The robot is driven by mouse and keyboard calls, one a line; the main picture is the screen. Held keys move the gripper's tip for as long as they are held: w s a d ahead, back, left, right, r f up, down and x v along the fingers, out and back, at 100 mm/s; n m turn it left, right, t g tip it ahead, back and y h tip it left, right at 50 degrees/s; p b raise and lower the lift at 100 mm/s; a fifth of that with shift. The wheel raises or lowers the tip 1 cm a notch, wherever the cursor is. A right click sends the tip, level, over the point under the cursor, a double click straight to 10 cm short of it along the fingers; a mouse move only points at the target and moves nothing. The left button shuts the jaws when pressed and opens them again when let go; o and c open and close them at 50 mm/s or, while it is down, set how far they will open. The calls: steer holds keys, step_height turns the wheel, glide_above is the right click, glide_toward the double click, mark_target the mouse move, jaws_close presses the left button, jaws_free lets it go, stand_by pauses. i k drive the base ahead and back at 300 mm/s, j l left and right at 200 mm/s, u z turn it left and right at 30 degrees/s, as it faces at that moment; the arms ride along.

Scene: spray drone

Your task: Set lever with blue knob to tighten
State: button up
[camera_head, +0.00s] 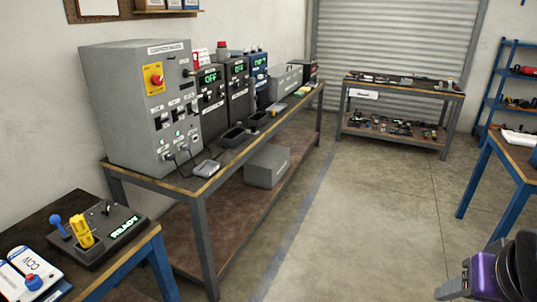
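A lever with a blue knob (56,221) stands at the left of a dark control box (100,254) in the lower left. The lever leans toward the left. Next to it on the box is a thick yellow part (81,232), and to the right a small black lever or switch (106,208). A green lit display on the box reads READY (124,228). I cannot make out any tighten marking. My gripper's fingers are not in view; a purple and black shape at the lower right edge may be part of my own arm.
The box sits on a dark, blue-legged table (148,240). A long bench (207,210) with grey and black control cabinets (130,110) stands behind. The concrete floor in the middle is clear.

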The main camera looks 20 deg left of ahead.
mark_target(55, 219)
steer(key=u, duration=2.3)
steer(key=i+j, duration=0.15)
steer(key=i, duration=0.2)
steer(key=i+j, duration=0.15)
steer(key=i, duration=0.2)
steer(key=i+j, duration=0.15)
steer(key=i, duration=0.25)
steer(key=k+l+z, duration=0.15)
steer(key=z, duration=0.35)
steer(key=i+j+u, duration=0.15)
steer(key=u, duration=0.35)
